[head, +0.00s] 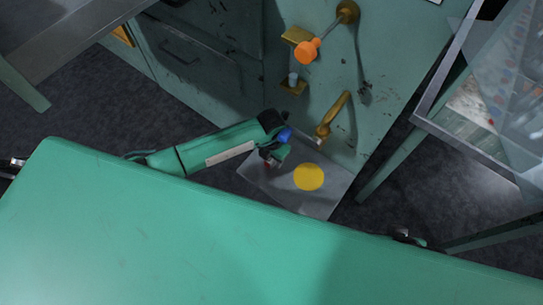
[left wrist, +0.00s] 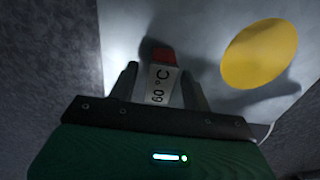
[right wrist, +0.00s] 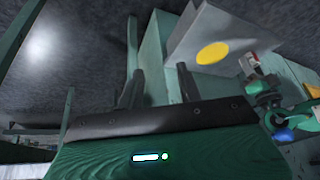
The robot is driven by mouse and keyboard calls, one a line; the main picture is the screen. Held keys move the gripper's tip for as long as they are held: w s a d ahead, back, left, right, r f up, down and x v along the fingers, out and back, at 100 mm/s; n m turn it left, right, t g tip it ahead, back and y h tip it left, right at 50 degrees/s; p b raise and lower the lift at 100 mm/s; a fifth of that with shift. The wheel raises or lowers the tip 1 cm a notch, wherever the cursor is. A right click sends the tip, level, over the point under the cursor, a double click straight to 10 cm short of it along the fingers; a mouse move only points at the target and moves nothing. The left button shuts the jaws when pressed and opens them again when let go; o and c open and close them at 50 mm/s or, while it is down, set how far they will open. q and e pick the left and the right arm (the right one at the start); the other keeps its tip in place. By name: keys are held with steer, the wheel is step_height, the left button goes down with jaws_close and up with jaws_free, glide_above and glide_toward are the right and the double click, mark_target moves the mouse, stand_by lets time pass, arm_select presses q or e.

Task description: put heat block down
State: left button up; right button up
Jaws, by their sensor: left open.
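The heat block is a small pale block with a red end, marked 60 °C, in the left wrist view (left wrist: 162,83). In the right wrist view it shows (right wrist: 249,62) over or at the near edge of a grey slab. My left gripper (left wrist: 160,90) is open, with one finger on each side of the block and a gap beside it. In the head view my left gripper (head: 272,155) is left of a yellow disc (head: 309,177) on the grey slab top (head: 318,206). I cannot tell whether the block touches the slab. My right gripper (right wrist: 160,90) is open and empty.
A green cabinet wall behind the slab carries a brass hook fitting (head: 333,114) and an orange knob (head: 307,51). A glass-topped table (head: 430,115) stands at the right. Dark carpet (head: 395,195) lies bare between them.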

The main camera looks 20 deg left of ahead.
arm_select(q)
steer(key=shift+r, duration=0.1)
steer(key=shift+r, duration=0.35)
step_height(320, 180, up, 6)
steer(key=shift+f+p, duration=0.2)
steer(key=shift+p, duration=0.4)
steer(key=shift+r, duration=0.65)
arm_select(e)
steer(key=shift+s+d+f+g+h, duration=0.3)
steer(key=shift+s+d+g, duration=0.15)
steer(key=shift+d, duration=0.2)
